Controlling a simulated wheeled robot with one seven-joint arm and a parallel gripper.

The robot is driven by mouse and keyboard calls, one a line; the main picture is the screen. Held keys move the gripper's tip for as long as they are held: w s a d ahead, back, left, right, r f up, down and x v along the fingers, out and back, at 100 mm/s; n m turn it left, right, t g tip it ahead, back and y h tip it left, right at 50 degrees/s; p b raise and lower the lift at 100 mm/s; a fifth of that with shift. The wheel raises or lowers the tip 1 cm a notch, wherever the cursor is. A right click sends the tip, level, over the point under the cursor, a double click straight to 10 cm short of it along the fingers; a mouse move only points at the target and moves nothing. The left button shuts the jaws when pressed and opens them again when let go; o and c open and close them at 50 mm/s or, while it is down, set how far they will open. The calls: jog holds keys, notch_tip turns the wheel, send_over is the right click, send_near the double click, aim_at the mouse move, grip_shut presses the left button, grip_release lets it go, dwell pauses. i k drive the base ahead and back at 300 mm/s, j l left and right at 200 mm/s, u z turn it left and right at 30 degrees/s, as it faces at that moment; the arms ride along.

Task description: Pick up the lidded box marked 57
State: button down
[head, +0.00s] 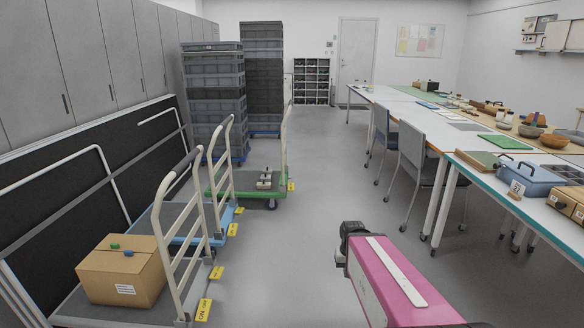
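No number 57 can be read on any box in this view. A tan cardboard box (125,271) with a small white label sits on the near left trolley; the label is too small to read. Brown boxes (569,203) with small labels stand at the right edge on the near table, partly cut off. A small brown and dark box (428,86) stands far back on the long table. My pink arm link with a dark joint reaches in from the bottom right over the floor; no gripper fingers show.
A blue case (527,175) with a number card stands on the near right table (480,172). Grey chairs (416,158) stand along the long table. Trolleys (267,188) and stacked grey crates (212,95) line the left. The middle aisle floor (318,170) is clear.

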aim_at(268, 178)
jog(key=i+u, duration=0.1)
jog(key=i, duration=0.5)
jog(key=i+l, duration=0.15)
jog(key=i, duration=0.45)
jog(key=i+l+u, duration=0.15)
jog(key=i, duration=0.45)
jog(key=i+l+u, duration=0.35)
jog(key=i, duration=0.25)
jog(key=i+l+u, duration=0.35)
jog(key=i+l, duration=0.2)
